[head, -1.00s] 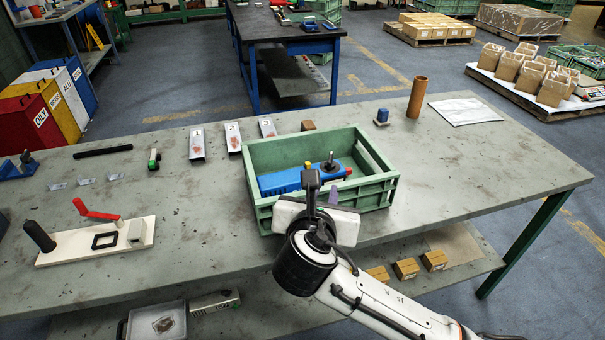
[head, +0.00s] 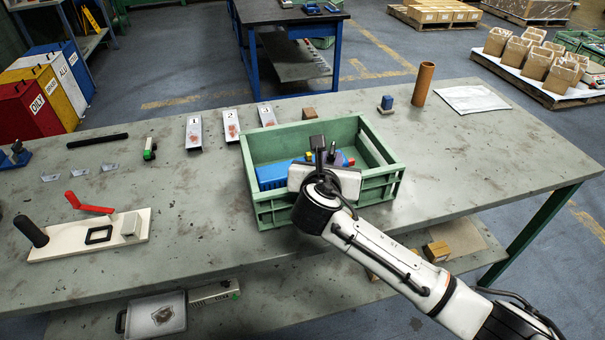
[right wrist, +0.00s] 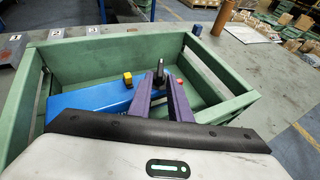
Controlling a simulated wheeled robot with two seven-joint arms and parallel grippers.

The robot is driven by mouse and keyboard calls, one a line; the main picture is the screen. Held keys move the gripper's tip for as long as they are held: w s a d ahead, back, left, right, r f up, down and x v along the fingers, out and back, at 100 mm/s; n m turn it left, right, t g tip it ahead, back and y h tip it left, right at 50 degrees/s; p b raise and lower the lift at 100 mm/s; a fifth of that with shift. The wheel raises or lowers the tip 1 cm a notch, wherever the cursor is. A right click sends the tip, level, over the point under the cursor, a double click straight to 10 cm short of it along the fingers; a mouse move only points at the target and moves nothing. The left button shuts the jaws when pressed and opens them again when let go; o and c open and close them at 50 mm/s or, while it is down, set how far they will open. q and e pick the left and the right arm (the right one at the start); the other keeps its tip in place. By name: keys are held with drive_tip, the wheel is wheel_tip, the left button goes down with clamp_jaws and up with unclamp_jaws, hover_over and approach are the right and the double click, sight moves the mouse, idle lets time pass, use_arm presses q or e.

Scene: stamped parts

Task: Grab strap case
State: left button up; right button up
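A blue case-like tool (head: 272,177) lies in a green crate (head: 285,216) on the workbench. It has a black upright lever, a yellow part and a red part. I cannot tell from its look alone whether it is the strap case. My right gripper (head: 323,160) is over the crate's near side and hides part of the tool. In the right wrist view the tool (right wrist: 92,97) lies beyond and below the two purple fingers (right wrist: 158,85). The fingers are apart, with the black lever showing behind the gap. No hold on the tool is visible. My left gripper is out of view.
The crate's walls (right wrist: 75,58) surround the tool. Numbered metal trays (head: 231,126) lie behind it, left of a brown block (head: 309,113). A brown tube (head: 423,84) stands at the back right. A white board with a red lever (head: 88,236) lies left. The bench's right side is mostly clear.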

drive_tip(key=shift+w+f, duration=0.15)
drive_tip(key=shift+w, duration=0.3)
clamp_jaws()
idle(1.1)
